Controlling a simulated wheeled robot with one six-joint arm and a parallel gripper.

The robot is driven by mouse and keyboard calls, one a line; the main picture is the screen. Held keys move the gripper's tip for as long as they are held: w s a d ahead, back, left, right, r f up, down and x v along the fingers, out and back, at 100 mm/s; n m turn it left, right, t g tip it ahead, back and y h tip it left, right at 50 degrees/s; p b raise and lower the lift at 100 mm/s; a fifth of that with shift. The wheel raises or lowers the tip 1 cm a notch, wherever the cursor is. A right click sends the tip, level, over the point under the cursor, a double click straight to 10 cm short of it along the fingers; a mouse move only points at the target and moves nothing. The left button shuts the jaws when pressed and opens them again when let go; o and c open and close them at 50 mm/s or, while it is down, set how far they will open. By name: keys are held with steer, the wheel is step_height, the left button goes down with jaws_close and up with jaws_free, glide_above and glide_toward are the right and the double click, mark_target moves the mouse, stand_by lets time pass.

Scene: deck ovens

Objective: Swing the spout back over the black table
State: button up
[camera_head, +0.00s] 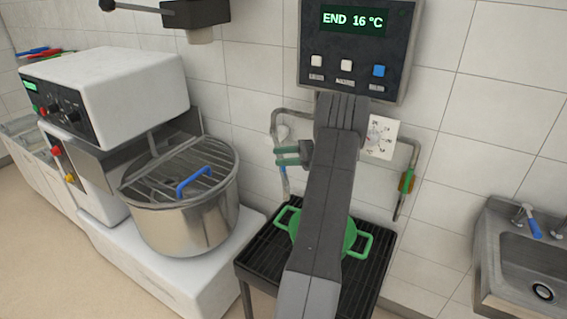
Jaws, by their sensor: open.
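The spout (411,160) is a grey pipe that comes out from the wall fittings to the right, bends and hangs down. My arm hides part of the pipework and the table's middle.
A green pot (352,238) with loop handles stands on the table, partly behind my arm. A control panel (357,45) reads "END 16 °C" above a white dial (381,137). A mixer with a steel bowl (190,215) stands left, a sink (525,262) right.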

step_height(320, 180, up, 8)
steer(key=shift+f+b, duration=0.1)
steer(key=shift+b, duration=0.2)
